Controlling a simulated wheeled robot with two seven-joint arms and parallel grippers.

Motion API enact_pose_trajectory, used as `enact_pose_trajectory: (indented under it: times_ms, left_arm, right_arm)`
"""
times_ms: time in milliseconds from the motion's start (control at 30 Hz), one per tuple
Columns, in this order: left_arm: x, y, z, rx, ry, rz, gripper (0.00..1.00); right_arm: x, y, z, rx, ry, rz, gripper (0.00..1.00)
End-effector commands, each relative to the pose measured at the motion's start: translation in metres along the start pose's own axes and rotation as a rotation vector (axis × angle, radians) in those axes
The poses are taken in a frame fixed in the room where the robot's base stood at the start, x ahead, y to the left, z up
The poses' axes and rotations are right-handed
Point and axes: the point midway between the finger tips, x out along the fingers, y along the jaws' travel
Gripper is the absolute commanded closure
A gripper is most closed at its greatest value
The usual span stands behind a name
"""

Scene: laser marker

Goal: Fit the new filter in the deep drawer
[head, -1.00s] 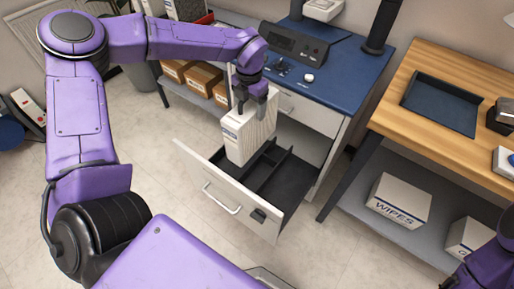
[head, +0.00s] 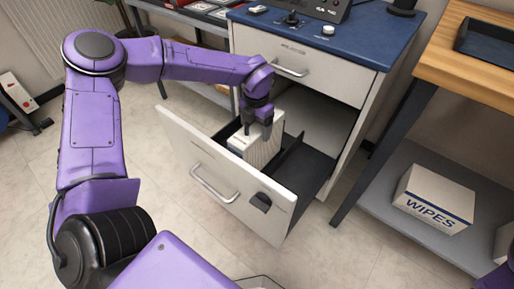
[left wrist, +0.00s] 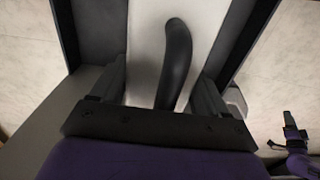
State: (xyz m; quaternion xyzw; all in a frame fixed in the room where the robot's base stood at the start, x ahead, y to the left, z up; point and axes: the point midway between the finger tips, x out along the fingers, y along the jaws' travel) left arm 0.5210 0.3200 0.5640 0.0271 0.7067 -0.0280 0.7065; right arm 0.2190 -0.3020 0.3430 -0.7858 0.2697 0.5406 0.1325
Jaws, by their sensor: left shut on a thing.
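The new filter (head: 262,152) is a white box with pleated sides. It stands roughly upright in the open deep drawer (head: 215,183), its lower part hidden behind the drawer front. My left gripper (head: 258,128) is above it, shut on the filter. In the left wrist view the filter's white top (left wrist: 148,35) lies between the fingers (left wrist: 165,85), with a dark curved handle (left wrist: 175,65) on it. I cannot tell whether the filter touches the drawer floor. A small part of my right arm shows at the right edge; its gripper (left wrist: 291,125) is small and dark in the left wrist view.
The drawer has black inner walls and a divider (head: 290,160), with free room on its right. A blue-topped cabinet (head: 300,45) stands behind, with a closed upper drawer (head: 290,62). A wooden bench (head: 470,60) with a WIPES box (head: 433,200) on its shelf is at right.

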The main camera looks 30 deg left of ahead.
Motion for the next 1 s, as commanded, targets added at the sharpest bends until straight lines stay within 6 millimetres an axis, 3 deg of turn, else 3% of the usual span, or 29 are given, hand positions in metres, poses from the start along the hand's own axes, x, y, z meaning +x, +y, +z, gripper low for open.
enact_pose_trajectory:
  times_ms: [33, 433, 767, 800, 867, 1000]
  left_arm:
    - [0.013, 0.000, 0.000, 0.001, 0.000, 0.000, 1.00]
    - [0.065, 0.000, 0.001, 0.001, -0.002, 0.000, 1.00]
    - [0.068, 0.000, 0.001, 0.000, -0.002, 0.000, 1.00]
    - [0.069, 0.000, 0.000, 0.000, -0.001, 0.000, 0.19]
    - [0.069, 0.000, 0.000, 0.000, -0.001, 0.000, 0.00]
    - [0.069, 0.000, 0.000, 0.000, -0.001, 0.000, 0.00]
  right_arm:
    - [0.005, -0.001, 0.002, 0.000, 0.000, 0.000, 0.57]
    - [0.020, -0.002, 0.008, 0.000, 0.000, 0.000, 0.57]
    - [0.020, -0.002, 0.008, 0.000, 0.000, 0.000, 0.57]
    - [0.020, -0.002, 0.008, 0.000, 0.000, 0.000, 0.57]
    - [0.020, -0.002, 0.008, 0.000, 0.000, 0.000, 0.57]
    - [0.020, -0.002, 0.008, 0.000, 0.000, 0.000, 0.57]
